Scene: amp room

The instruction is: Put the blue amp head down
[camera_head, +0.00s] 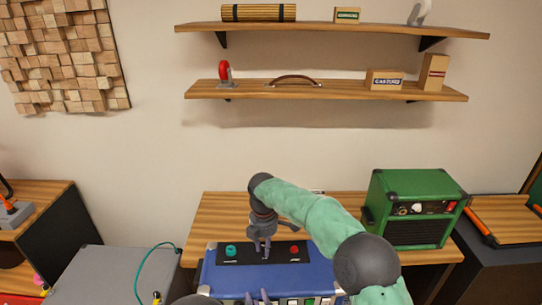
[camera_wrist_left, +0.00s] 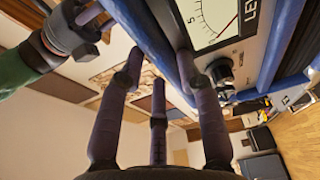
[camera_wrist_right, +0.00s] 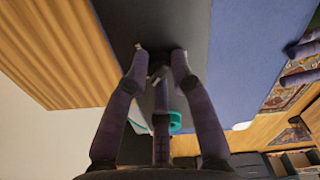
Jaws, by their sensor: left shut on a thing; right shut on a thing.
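The blue amp head (camera_head: 225,277) is at the bottom centre of the head view, in front of the wooden table (camera_head: 222,215). Its top has a black panel with a teal knob and a red knob. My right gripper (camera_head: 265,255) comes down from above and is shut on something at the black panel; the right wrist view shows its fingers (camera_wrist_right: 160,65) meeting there. My left gripper (camera_head: 262,298) is at the amp's near side, shut on the amp; the left wrist view shows its fingers by the level meter (camera_wrist_left: 213,22). The amp's underside is hidden.
A green amp (camera_head: 412,208) stands on the table's right part. The table top left of it looks bare. A grey case (camera_head: 95,275) with a green cable is at left. Two wall shelves (camera_head: 330,90) hang above.

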